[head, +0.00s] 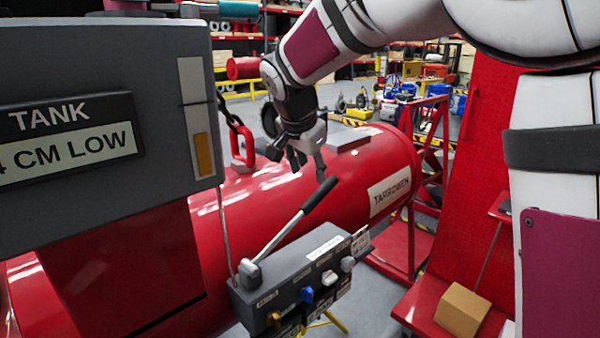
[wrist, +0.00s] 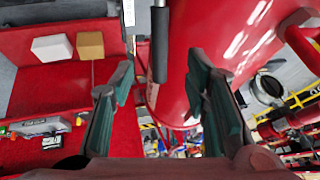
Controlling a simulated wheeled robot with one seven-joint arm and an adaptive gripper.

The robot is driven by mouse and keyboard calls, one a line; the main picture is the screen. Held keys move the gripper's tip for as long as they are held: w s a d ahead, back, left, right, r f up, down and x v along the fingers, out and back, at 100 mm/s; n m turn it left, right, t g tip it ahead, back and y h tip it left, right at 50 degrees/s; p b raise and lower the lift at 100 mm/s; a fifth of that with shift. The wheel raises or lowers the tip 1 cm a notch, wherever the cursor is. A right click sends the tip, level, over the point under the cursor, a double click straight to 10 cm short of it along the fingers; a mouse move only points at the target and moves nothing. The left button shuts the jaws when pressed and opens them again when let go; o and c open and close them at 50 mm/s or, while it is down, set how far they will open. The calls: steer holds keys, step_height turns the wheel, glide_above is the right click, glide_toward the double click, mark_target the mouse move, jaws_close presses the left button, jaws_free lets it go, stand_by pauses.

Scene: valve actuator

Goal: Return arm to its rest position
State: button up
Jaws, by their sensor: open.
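My gripper (head: 302,160) hangs in front of the red tank (head: 340,190), above the grey valve box (head: 300,272). Its fingers are apart with nothing between them. In the wrist view my gripper (wrist: 165,95) shows two open green-grey fingers. The black-handled lever (head: 320,195) rises from the valve box at a tilt, its grip end just below my fingers. In the wrist view the dark lever handle (wrist: 160,45) lies beyond the fingertips, and I cannot tell the exact gap. My white and maroon arm reaches in from the upper right.
A grey panel reading TANK (head: 100,110) stands close on the left. A red pegboard (head: 480,170) and a red shelf with a cardboard box (head: 461,311) stand on the right. Blue knobs (head: 306,295) and other knobs line the valve box's front.

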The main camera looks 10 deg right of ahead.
steer(key=s+d+r+n+y, duration=0.1)
steer(key=s+d+n, duration=0.2)
steer(key=s, duration=0.6)
steer(key=s+d+r+n+y, duration=0.15)
steer(key=s+d, duration=0.25)
steer(key=s, duration=0.5)
steer(key=s+f+n, duration=0.4)
steer(key=s+n, duration=0.2)
steer(key=s, duration=0.9)
steer(key=shift+a, duration=0.1)
steer(key=shift+c, duration=0.4)
